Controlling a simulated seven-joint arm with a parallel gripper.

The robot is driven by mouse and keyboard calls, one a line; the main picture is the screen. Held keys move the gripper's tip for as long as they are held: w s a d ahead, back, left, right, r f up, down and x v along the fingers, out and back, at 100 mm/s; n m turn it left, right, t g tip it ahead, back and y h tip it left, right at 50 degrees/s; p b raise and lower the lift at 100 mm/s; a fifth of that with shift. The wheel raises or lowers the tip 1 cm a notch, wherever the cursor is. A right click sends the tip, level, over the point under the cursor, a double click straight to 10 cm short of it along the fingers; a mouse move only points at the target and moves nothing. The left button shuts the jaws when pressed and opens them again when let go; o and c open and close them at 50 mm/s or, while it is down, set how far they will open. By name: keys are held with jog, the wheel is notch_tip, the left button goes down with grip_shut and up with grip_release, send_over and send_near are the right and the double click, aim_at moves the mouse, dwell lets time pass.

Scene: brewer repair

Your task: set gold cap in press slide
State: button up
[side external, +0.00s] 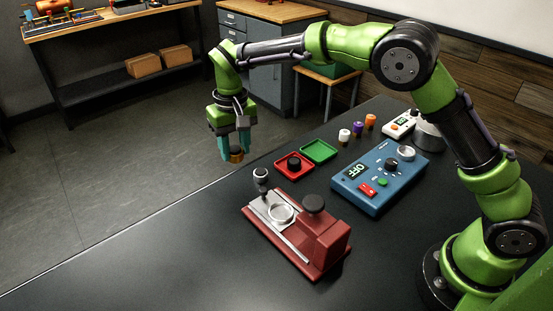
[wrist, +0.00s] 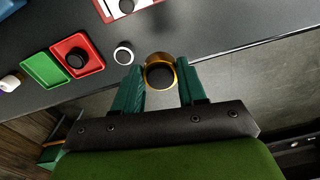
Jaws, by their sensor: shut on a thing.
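My gripper (side external: 236,152) is shut on the gold cap (side external: 236,156) and holds it in the air, left of and above the press. In the wrist view the gold cap (wrist: 151,62) shows as a gold ring with a dark middle between the teal fingertips (wrist: 161,85). The red press (side external: 325,240) stands on the black table. Its silver press slide (side external: 297,235) has a round ring-shaped seat (side external: 281,214), which looks empty. Only part of the press shows in the wrist view.
A red tray (side external: 283,171) with a black round piece and an empty green tray (side external: 319,150) lie behind the press. A blue device (side external: 378,175) reading OFF stands to the right. Small white, purple and orange pieces (side external: 358,130) stand farther back. The table's front left is clear.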

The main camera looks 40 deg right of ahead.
jog(key=s, duration=0.7)
send_over(282, 214)
notch_tip(282, 214, down, 3)
jog(key=shift+f, duration=2.05)
jog(key=shift+f, duration=0.4)
jog(key=shift+f, duration=0.3)
jog(key=shift+f, duration=0.45)
dwell(0.4)
jog(key=o, duration=1.2)
jog(key=shift+o, duration=0.3)
